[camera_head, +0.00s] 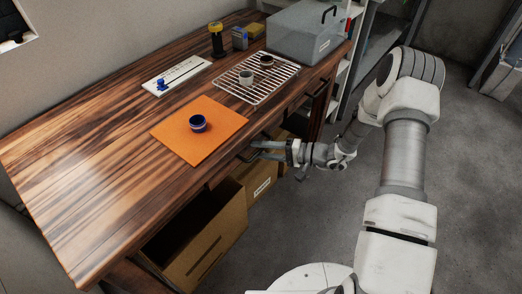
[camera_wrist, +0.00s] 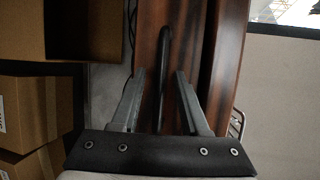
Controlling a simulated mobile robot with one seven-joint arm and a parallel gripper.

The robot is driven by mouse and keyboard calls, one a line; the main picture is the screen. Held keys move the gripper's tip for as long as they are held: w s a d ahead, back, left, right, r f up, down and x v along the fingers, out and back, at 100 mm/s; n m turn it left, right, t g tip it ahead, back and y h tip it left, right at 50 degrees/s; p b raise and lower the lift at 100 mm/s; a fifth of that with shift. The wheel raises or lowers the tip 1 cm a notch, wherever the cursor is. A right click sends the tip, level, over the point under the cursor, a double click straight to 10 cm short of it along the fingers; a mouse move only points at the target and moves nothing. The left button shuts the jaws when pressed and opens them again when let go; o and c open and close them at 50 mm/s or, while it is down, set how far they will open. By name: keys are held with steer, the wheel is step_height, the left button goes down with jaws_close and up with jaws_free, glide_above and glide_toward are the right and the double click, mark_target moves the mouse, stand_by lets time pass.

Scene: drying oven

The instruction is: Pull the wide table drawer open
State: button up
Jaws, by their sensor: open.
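The wooden table (camera_head: 70,160) has a brown drawer front (camera_wrist: 149,45) under its top edge, which looks closed. A long black bar handle (camera_wrist: 164,60) runs along that front in the wrist view. My gripper (camera_head: 256,150) is at the table's front side, just under the top edge. In the wrist view its two fingers (camera_wrist: 160,78) are apart, one on each side of the handle, with visible gaps to it. In the camera_head view the table edge and the gripper hide most of the drawer front.
The floor (camera_head: 300,230) in front is clear.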

jaws_close()
stand_by(1.4)
